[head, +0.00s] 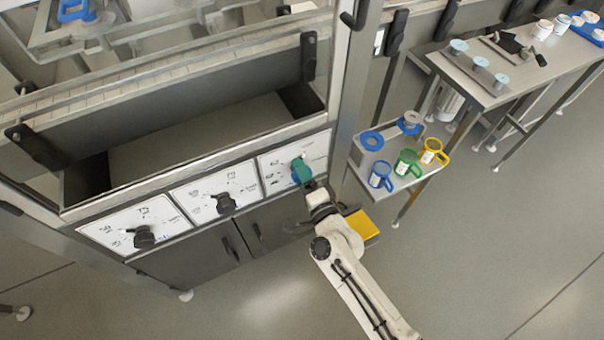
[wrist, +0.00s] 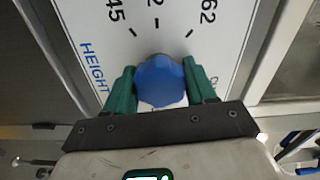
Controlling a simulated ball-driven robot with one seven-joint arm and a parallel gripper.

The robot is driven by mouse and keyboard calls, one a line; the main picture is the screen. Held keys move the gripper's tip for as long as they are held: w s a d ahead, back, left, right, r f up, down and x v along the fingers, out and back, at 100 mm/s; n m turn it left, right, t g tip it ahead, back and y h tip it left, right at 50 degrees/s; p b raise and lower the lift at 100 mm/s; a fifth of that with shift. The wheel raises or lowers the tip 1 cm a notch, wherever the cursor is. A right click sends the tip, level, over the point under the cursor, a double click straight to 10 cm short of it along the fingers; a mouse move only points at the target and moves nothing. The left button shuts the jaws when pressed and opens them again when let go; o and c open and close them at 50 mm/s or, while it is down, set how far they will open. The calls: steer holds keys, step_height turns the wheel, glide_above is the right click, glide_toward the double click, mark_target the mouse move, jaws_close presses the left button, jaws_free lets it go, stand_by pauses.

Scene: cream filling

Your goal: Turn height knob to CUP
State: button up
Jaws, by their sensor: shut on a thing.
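The height knob (wrist: 159,82) is a round blue knob on a white dial plate (wrist: 215,20), marked HEIGHT. In the wrist view, the plate shows 45, a partly cut number ending in 2, and 62, with tick marks. Part of another label at the right is hidden behind a finger. My gripper (wrist: 159,72) has its green fingers on either side of the knob and is shut on it. In the head view, my gripper (head: 302,172) is at the rightmost dial of the panel and mostly hides the knob. The knob's pointer direction cannot be told.
Two other dials with black knobs (head: 144,237) (head: 225,203) sit left on the same panel. A metal frame post (head: 350,90) stands just right. A small table with blue, green and yellow mugs (head: 408,162) is beyond it. A yellow block (head: 362,224) is near my arm.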

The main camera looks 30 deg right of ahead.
steer(key=shift+s+a+f, duration=0.15)
steer(key=shift+a+f, duration=0.05)
steer(key=shift+f, duration=0.15)
steer(key=o, duration=0.7)
steer(key=shift+o, duration=1.4)
steer(key=shift+r, duration=0.2)
steer(key=s+b, duration=0.1)
steer(key=s, duration=0.9)
steer(key=shift+s, duration=0.35)
